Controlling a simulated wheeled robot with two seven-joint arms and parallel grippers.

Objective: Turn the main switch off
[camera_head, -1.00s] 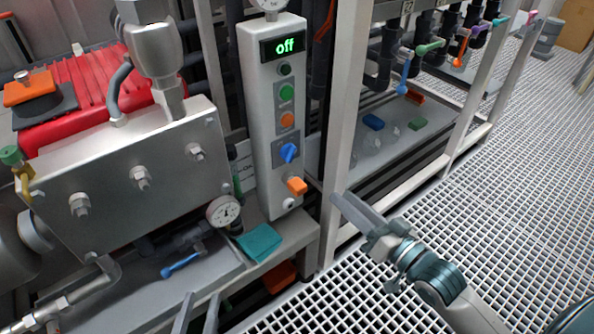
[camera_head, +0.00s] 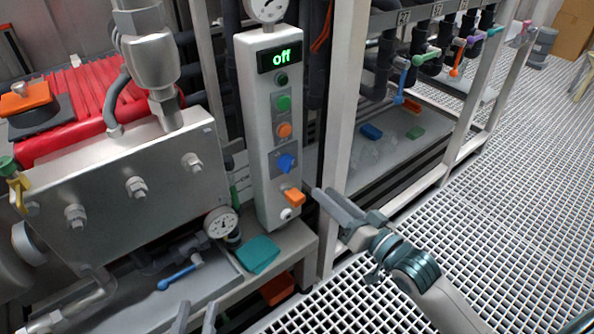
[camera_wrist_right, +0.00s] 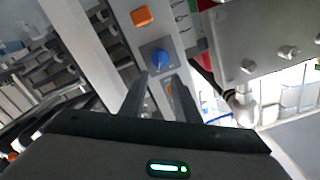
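A tall white control panel (camera_head: 258,110) stands left of a white post. Its display (camera_head: 279,57) reads "off" in green. Below it are a small dark button, a green button (camera_head: 283,103), an orange button (camera_head: 284,130), a blue rotary knob (camera_head: 286,163) and an orange lever switch (camera_head: 294,197). My right gripper (camera_head: 324,193) is open and empty, just right of the panel's lower part, touching nothing I can make out. My left gripper (camera_head: 198,304) shows only its open fingertips at the bottom edge.
The white post (camera_head: 345,110) rises beside my right gripper. A metal box (camera_head: 130,190) with bolts, a gauge (camera_head: 221,222) and a teal cloth (camera_head: 258,253) lie left and below the panel. Valves with coloured handles (camera_head: 420,60) are at upper right. Grating floor is open at right.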

